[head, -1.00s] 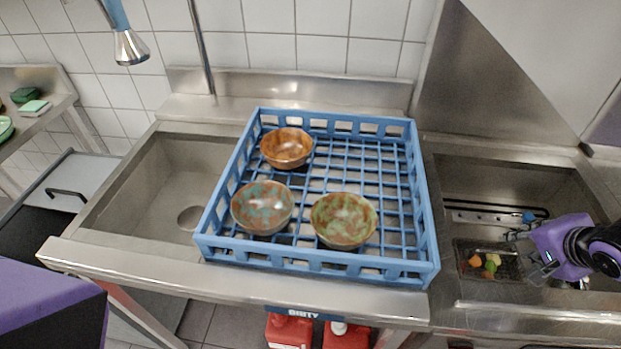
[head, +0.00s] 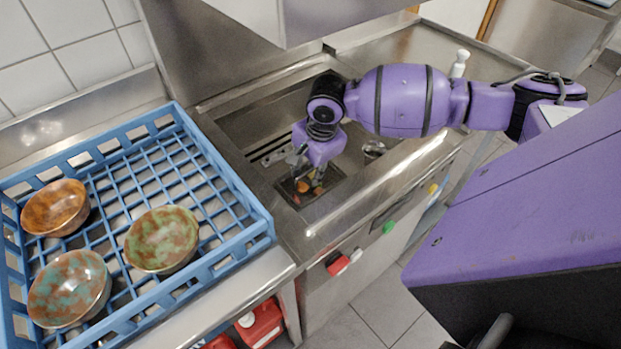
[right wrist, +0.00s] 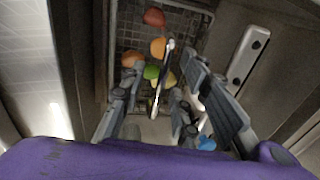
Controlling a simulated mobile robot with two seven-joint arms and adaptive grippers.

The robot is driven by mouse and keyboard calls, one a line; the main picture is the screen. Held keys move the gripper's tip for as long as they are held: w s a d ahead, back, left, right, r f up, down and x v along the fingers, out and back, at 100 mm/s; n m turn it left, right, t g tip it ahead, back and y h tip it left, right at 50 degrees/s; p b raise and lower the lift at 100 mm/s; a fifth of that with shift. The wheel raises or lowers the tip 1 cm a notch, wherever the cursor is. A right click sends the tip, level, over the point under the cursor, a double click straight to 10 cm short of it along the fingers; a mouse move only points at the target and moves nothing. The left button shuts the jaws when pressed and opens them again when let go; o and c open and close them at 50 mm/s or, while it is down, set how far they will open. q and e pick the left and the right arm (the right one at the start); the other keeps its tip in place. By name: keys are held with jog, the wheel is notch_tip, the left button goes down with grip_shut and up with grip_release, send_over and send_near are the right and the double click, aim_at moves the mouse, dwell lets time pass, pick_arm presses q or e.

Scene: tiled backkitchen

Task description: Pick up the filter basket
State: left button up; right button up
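The filter basket (head: 323,192) is a dark mesh tray low in the right-hand basin, with several orange, green and yellow scraps in it. In the right wrist view its mesh (right wrist: 185,22) fills the top middle. A thin light bar (right wrist: 162,75), seemingly its handle, stands up towards me. My right gripper (head: 308,178) reaches down into the basin over the basket. In the right wrist view the gripper (right wrist: 163,80) is open, one finger on each side of the bar, with gaps on both sides. My left gripper is not in view.
A blue dish crate (head: 240,190) with three bowls stands left of the basin. The basin's steel front edge (head: 380,180) is close to my right arm. A slotted metal strip (right wrist: 248,55) and a small blue thing (right wrist: 205,143) lie beside the basket.

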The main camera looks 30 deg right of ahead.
jog(key=shift+c, duration=0.3)
grip_shut()
dwell(0.3)
